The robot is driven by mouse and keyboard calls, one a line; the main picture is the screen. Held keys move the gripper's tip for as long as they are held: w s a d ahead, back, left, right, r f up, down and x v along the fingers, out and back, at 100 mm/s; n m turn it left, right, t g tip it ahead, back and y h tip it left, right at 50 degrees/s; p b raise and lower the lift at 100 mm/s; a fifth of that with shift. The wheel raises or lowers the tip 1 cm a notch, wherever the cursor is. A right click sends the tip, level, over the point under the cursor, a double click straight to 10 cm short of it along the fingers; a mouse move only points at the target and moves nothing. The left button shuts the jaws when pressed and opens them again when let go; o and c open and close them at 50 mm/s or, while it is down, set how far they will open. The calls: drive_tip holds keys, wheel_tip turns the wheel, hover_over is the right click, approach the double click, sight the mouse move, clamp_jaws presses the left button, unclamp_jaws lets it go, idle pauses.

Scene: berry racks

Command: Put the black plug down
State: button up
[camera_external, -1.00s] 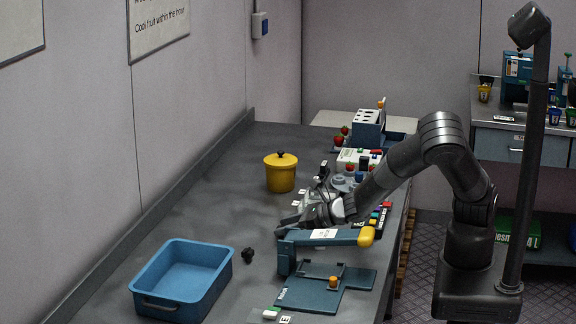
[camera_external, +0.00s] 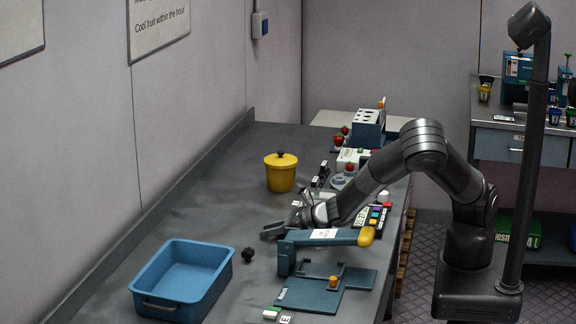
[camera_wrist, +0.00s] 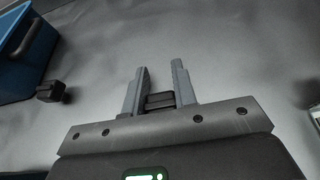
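My gripper (camera_wrist: 160,84) has its two grey fingers partly closed, with a small dark block between them. This looks like the black plug (camera_wrist: 160,102), and both of its sides appear to meet the fingers. In the external view my gripper (camera_external: 271,231) is low over the middle of the grey bench, left of the blue lever fixture. The held plug is too small to make out there. Whether it touches the bench cannot be told.
A second small black piece (camera_external: 247,254) lies right of the blue bin (camera_external: 222,262); it also shows in the wrist view (camera_wrist: 50,92). A yellow pot (camera_external: 281,177) stands behind. The blue lever fixture (camera_external: 288,258) is close on the right. Bench between pot and bin is clear.

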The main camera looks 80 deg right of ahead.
clamp_jaws()
drive_tip(key=shift+r, duration=0.5)
drive_tip(key=r, duration=0.3)
drive_tip(key=shift+d+r, duration=0.2)
drive_tip(key=shift+r, duration=0.05)
drive_tip(key=s+d+r, duration=0.4)
drive_tip(key=d+r, duration=0.2)
drive_tip(key=d, duration=0.4)
drive_tip(key=w+f+m+h, duration=0.2)
drive_tip(key=f, duration=0.1)
drive_tip(key=w+f+h, duration=0.1)
drive_tip(key=shift+w+a+f+m+g, duration=0.1)
drive_tip(key=shift+w+f+m+g, duration=0.2)
drive_tip(key=shift+w+f+m, duration=0.1)
drive_tip(key=shift+w+f+m+h, duration=0.2)
drive_tip(key=shift+f+m+h, duration=0.1)
drive_tip(key=shift+f+h, duration=0.25)
